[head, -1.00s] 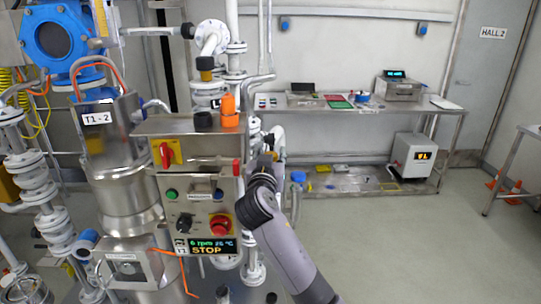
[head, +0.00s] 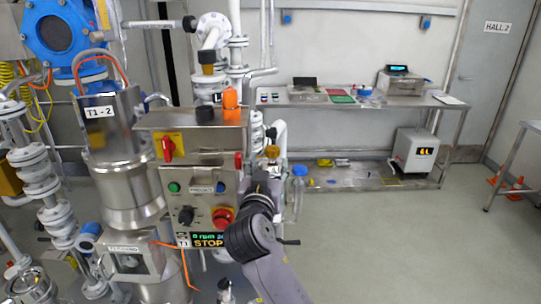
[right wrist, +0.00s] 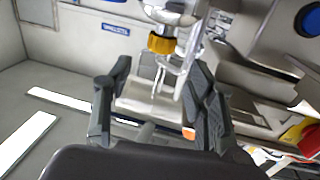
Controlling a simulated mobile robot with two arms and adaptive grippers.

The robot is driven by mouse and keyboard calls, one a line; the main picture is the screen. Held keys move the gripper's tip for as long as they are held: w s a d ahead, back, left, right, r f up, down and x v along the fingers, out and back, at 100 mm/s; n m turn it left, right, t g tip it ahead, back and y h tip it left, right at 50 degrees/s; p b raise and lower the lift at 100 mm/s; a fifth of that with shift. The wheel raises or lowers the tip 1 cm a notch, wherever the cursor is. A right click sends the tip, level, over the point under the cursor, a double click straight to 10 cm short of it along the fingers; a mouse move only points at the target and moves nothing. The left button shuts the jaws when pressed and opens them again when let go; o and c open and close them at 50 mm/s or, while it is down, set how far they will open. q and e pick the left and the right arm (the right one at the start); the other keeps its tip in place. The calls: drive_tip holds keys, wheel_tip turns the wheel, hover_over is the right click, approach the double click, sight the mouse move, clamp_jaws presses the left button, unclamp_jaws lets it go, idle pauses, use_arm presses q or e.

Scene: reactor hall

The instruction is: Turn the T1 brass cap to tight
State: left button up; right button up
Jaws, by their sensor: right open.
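The brass cap (right wrist: 161,44) is a ribbed yellow ring under a pale pipe end in the right wrist view. A brass-coloured piece (head: 272,152), seemingly the same cap, shows just above my right gripper in the head view. My right gripper (right wrist: 160,72) is open, with its two dark fingers spread left and right. The cap appears between and beyond the fingertips, with no contact visible. In the head view the right gripper (head: 263,188) is beside the control box, its fingers hard to make out. My left gripper is in neither current view.
The control box (head: 207,184) with a red stop button (head: 222,217) stands close left of my right arm. A steel vessel (head: 125,160) labelled T1 - 2 is farther left. A clear blue-capped bottle (head: 298,183) is right of the gripper. Open floor lies right.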

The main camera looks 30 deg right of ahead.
drive_tip(key=shift+v, duration=1.45)
